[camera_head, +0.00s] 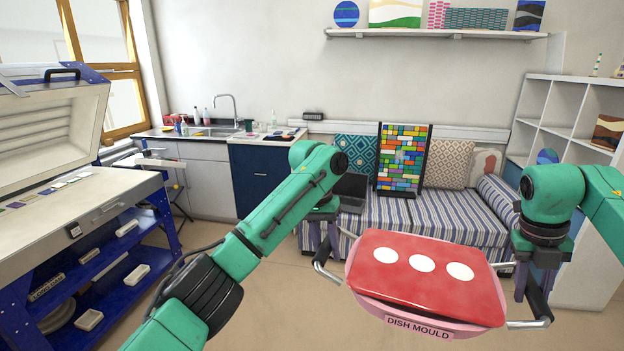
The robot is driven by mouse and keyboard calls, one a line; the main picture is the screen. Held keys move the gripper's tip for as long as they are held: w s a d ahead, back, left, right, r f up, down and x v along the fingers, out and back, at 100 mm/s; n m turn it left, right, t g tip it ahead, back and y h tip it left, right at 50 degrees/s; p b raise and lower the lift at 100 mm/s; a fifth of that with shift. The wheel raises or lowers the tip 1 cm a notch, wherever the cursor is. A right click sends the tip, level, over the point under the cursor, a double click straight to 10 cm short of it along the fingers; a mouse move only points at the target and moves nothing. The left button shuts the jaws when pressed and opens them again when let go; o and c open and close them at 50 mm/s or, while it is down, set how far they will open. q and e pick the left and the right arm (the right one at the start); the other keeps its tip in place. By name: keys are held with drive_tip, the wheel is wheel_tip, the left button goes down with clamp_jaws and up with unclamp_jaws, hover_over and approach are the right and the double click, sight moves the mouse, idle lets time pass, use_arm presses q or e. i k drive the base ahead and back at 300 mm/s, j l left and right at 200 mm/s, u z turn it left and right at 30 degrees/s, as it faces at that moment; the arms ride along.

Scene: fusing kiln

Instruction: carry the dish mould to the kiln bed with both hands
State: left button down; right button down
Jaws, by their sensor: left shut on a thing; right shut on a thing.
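The dish mould (463,329) is pink, with a front label and metal handles on both sides. A red slab with three white discs (421,281) lies on top of it. It is held up over the floor at the lower right, roughly level. My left gripper (326,256) is shut on its left handle. My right gripper (535,300) is shut on its right handle; the fingertips of both are partly hidden. The kiln stands at the left with its lid (45,125) raised. The kiln bed (105,188) is open, well apart from the mould.
Several small tiles (58,185) lie on the bed. A blue shelf frame (100,262) is below it. A striped sofa (450,215) with a laptop and a colourful panel stands behind the mould. White shelving (570,95) is at the right. The floor between the kiln and the mould is open.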

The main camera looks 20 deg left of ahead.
sight(61, 204)
drive_tip(key=j+u, duration=0.15)
drive_tip(key=u, duration=0.25)
drive_tip(key=i+j+u, duration=0.15)
drive_tip(key=u, duration=0.2)
drive_tip(key=i+j+u, duration=0.1)
drive_tip(key=u, duration=0.3)
drive_tip(key=i+j+u, duration=0.1)
drive_tip(key=u, duration=0.25)
drive_tip(key=i+u, duration=0.3)
drive_tip(key=i, duration=0.85)
drive_tip(key=i+l, duration=0.1)
drive_tip(key=i, duration=1.65)
drive_tip(key=i+u, duration=0.6)
drive_tip(key=u, duration=0.15)
drive_tip(key=i+l+u, duration=0.2)
drive_tip(key=u, duration=0.2)
drive_tip(key=i+l+u, duration=0.4)
drive_tip(key=k+j, duration=0.05)
drive_tip(key=j, duration=0.05)
